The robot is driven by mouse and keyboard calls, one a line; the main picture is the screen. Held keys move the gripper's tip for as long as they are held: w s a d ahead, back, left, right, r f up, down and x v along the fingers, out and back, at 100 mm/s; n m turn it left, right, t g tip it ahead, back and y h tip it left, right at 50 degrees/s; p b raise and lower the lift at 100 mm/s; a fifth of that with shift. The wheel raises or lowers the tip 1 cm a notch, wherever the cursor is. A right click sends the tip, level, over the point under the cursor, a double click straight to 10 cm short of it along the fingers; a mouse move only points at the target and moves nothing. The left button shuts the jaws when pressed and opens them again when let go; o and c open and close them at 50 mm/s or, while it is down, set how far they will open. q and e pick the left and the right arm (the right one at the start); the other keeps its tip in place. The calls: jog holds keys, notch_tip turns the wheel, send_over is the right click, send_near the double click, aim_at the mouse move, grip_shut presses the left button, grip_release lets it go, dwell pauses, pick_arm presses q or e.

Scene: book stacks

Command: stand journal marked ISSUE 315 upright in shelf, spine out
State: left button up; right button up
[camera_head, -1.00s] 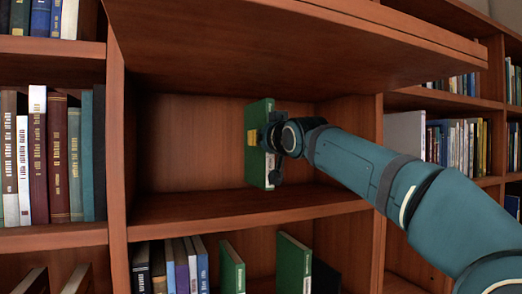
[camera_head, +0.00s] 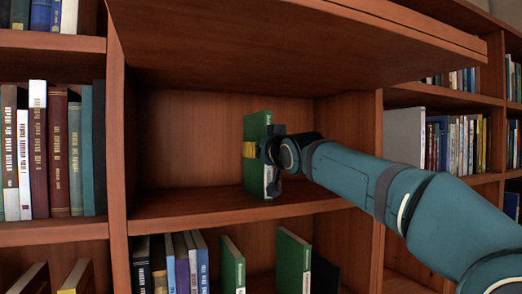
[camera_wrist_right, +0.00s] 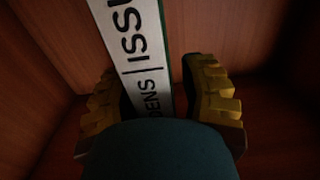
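The green journal (camera_head: 257,160) stands about upright inside the middle shelf compartment, its bottom at or very near the shelf board. Its white spine label faces outward. In the right wrist view the spine (camera_wrist_right: 135,50) shows "ISSU" and "DENS"; the number is out of frame. My right gripper (camera_wrist_right: 157,100) has a yellow-padded finger on each side of the journal. A narrow gap shows between the right finger and the spine, and the left finger is close against the other side. The gripper also shows in the head view (camera_head: 262,150). My left gripper is not in view.
The shelf board (camera_head: 190,204) is bare on both sides of the journal. A wooden panel (camera_head: 290,45) juts out above the compartment. Two green books (camera_head: 293,262) and several others stand on the shelf below, and a row of books fills the left bay (camera_head: 40,155).

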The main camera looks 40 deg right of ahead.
jog(key=b+v, duration=0.2)
jog(key=v, duration=1)
jog(key=shift+r, duration=0.15)
dwell(0.4)
